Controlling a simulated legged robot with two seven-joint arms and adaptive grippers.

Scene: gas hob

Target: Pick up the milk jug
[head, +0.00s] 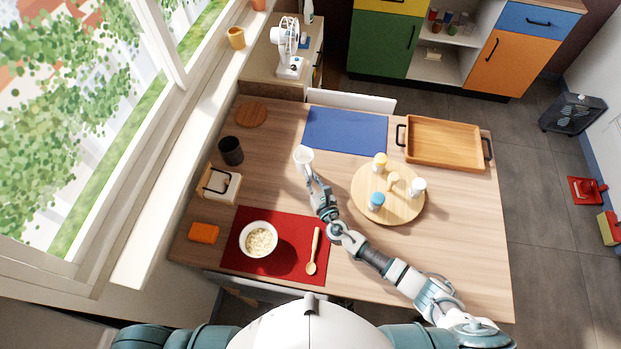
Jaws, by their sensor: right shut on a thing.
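The white milk jug (303,154) is near the middle of the wooden table, just below the blue placemat's left corner. My right arm reaches up and left across the table to it. My right gripper (309,174) is shut on the jug's near side and partly covers it. I cannot tell whether the jug's base touches the table. My left gripper is out of view.
A round board (400,209) with several small shakers stands right of my right gripper. A red placemat (291,270) holds a bowl (258,239) and wooden spoon (314,252). A dark cup (231,150) stands left; a wooden tray (445,120) lies back right. The blue placemat (345,132) is bare.

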